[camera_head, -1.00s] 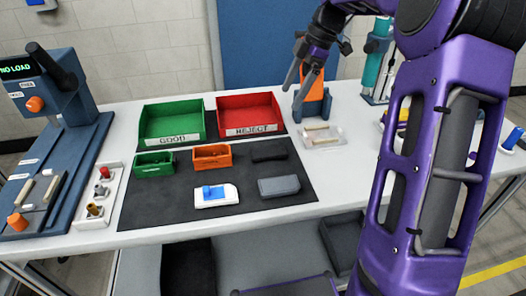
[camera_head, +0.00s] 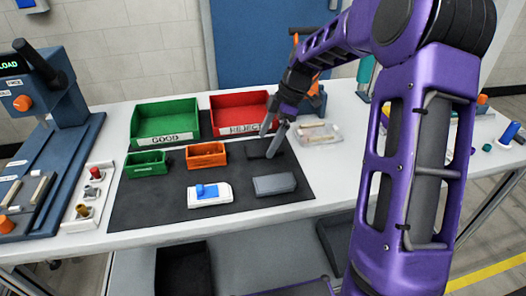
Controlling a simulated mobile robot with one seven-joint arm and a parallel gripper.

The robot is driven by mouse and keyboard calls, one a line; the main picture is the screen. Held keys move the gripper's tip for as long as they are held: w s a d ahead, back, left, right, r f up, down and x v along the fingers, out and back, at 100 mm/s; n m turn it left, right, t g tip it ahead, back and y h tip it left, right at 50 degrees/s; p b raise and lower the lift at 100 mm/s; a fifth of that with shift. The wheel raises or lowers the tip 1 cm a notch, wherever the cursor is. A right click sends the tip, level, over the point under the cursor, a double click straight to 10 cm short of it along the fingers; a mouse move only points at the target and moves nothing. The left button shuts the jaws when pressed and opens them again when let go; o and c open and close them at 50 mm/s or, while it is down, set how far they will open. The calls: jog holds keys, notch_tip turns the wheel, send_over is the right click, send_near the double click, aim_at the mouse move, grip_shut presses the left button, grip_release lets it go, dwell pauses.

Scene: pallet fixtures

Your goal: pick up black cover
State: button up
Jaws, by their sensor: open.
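The black cover (camera_head: 257,149) lies on the dark mat (camera_head: 150,205), at its back right, right of the orange bin. It is partly hidden by my gripper (camera_head: 273,152). My gripper points down at the right part of the cover, with its fingers apart. Nothing shows between the fingers. I cannot tell from this view whether the fingertips touch the cover.
A grey block (camera_head: 275,184) lies in front of the cover. An orange bin (camera_head: 207,154), a green bin (camera_head: 147,163) and a white-and-blue part (camera_head: 209,194) are to the left. A red REJECT tray (camera_head: 238,113) and green GOOD tray (camera_head: 165,122) stand behind. A clear tray (camera_head: 318,134) sits right.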

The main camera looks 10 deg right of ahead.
jog(key=shift+x, duration=1)
jog(key=shift+r, duration=0.1)
jog(key=shift+c, duration=0.2)
jog(key=c, duration=1.4)
